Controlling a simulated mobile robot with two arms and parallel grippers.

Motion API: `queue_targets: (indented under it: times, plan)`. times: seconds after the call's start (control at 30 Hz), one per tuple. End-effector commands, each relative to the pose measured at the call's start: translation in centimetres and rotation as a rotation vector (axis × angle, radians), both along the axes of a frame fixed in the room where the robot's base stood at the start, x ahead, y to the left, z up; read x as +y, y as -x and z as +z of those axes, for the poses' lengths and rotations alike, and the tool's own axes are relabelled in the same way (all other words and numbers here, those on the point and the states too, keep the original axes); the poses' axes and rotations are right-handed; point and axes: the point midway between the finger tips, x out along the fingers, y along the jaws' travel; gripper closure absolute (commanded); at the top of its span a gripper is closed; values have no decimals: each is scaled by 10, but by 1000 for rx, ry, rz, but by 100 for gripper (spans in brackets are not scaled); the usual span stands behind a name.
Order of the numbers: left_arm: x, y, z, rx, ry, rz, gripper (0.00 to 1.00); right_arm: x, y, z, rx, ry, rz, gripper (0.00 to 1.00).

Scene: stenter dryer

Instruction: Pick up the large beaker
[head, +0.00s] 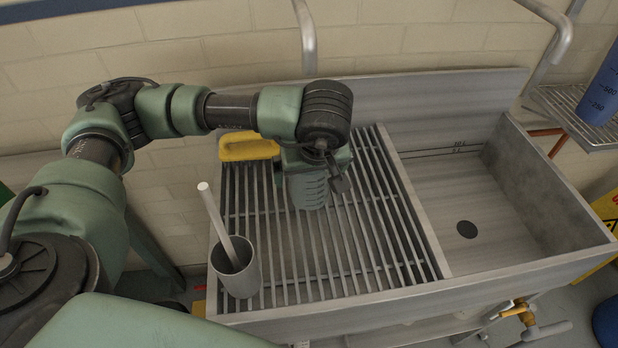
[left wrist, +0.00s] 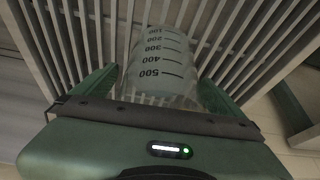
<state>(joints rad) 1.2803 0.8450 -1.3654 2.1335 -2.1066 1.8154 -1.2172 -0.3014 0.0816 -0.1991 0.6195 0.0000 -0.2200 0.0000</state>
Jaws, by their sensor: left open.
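A clear beaker with dark graduation marks up to 500 stands on the slatted drainboard (head: 285,275). It shows in the left wrist view (left wrist: 160,62) between the two green fingers. In the head view the beaker (head: 308,190) is partly hidden under my left gripper (head: 318,182). My left gripper points down over the beaker, its fingers on either side with the jaws open. I cannot tell whether either finger touches it. The left wrist view also shows the gripper (left wrist: 155,92). My right gripper is not in view.
A grey cup (head: 238,275) with a white rod stands at the drainboard's front left. A yellow object (head: 248,147) lies at the back left. The sink basin (head: 490,215) on the right is empty. A blue graduated container (head: 606,90) stands on a wire shelf (head: 580,118) at far right.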

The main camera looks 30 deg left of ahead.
Motion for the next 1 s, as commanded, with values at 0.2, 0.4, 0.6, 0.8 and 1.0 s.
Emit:
queue_targets:
  times: [0.2,0.4,0.6,0.8,1.0]
  plan:
    - [0,0,0,0,0,0,42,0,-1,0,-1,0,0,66]
    - [0,0,1,-2,1,0,94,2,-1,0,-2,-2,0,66]
    - [0,0,2,-2,1,0,94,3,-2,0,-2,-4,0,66]
    - [-1,-1,13,-5,1,1,94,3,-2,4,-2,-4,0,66]
    - [-1,-1,41,-5,1,-2,94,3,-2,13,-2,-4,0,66]
